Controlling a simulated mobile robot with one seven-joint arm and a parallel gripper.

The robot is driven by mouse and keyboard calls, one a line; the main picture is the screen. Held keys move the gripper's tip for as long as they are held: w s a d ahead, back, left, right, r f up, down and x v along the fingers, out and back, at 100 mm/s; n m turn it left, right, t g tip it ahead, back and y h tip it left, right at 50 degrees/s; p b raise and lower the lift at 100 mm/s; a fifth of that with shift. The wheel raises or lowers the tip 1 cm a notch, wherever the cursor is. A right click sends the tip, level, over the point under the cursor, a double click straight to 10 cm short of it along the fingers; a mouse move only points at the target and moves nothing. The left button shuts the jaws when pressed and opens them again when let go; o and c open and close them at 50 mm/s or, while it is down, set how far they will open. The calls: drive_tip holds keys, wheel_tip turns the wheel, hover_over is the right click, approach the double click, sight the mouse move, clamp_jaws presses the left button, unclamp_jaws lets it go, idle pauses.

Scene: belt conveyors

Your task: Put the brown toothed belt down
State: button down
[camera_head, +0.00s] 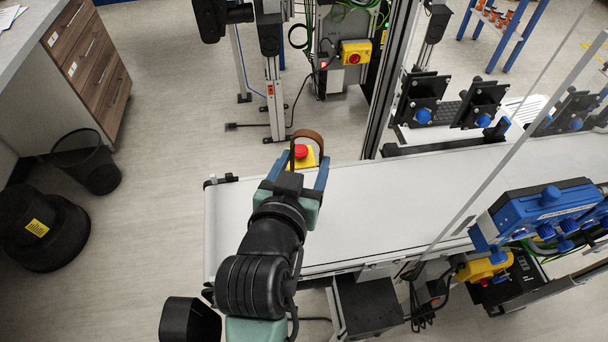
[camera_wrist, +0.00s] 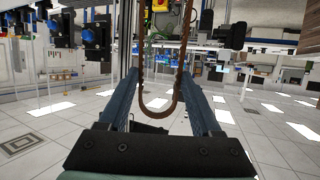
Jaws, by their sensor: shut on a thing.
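The brown toothed belt (camera_head: 308,136) is a narrow loop at the tips of my gripper (camera_head: 298,168) in the head view. In the wrist view the belt (camera_wrist: 143,70) makes a long U between the two blue fingers of my gripper (camera_wrist: 162,78). The fingers stand apart, with the belt held between them. In the head view my gripper is over the left part of the white conveyor (camera_head: 375,195), near its far edge. The lower part of the loop is hidden behind my gripper and the yellow box.
A red stop button (camera_head: 301,151) on a yellow box is right beside the belt. Black clamp units with blue knobs (camera_head: 423,115) stand behind the conveyor. A blue device (camera_head: 545,215) is at the right. The conveyor surface right of my gripper is clear.

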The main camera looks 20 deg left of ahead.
drive_tip(key=shift+f, duration=1.7)
drive_tip(key=shift+f, duration=0.15)
drive_tip(key=shift+c, duration=0.4)
unclamp_jaws()
